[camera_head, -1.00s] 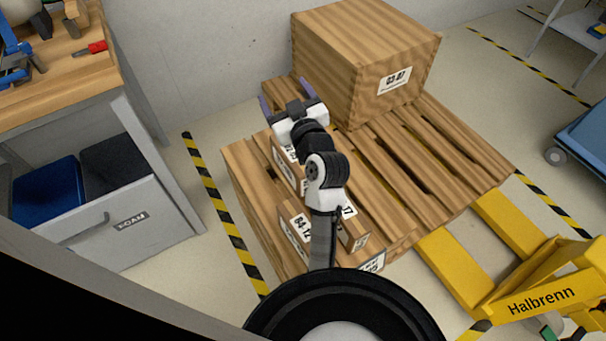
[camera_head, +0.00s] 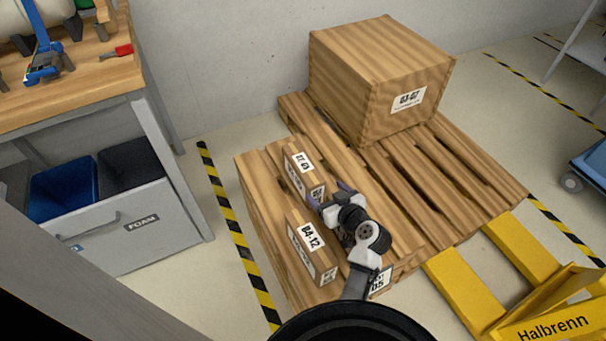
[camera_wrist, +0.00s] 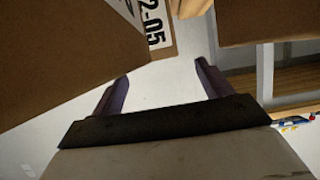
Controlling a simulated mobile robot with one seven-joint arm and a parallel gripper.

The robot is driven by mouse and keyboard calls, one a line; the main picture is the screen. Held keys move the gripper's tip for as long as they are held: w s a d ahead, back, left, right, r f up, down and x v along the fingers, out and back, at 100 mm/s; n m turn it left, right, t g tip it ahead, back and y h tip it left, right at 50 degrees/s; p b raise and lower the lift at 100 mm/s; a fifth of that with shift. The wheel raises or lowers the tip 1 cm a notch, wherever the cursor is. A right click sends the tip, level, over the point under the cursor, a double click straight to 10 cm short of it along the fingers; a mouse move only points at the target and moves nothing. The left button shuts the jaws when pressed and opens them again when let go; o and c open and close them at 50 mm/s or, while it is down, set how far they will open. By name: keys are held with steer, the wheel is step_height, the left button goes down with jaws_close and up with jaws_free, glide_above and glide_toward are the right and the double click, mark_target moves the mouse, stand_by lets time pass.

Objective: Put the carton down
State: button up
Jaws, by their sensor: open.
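Two small brown cartons with white labels lie on the slatted wooden surface at the left of the pallet. The far one (camera_head: 296,181) lies just left of my gripper, and the near one, marked 84-12 (camera_head: 300,258), lies below it in the head view. My gripper (camera_head: 328,195) is open, its jaws by the near right end of the far carton. In the wrist view the purple fingers (camera_wrist: 162,90) are spread with nothing between them. A brown carton face (camera_wrist: 60,60) with a label ending in 2-05 fills the upper left there. My arm hides part of the surface.
A large wooden-looking box (camera_head: 370,85) stands at the back of the pallet (camera_head: 455,165). A yellow pallet truck (camera_head: 540,310) is at the lower right. A workbench (camera_head: 80,90) with bins stands at the left. Bare slats lie right of my arm.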

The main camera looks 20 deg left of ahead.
mark_target(318, 184)
steer(key=shift+x, duration=2.8)
jaws_close()
steer(key=shift+r, duration=0.2)
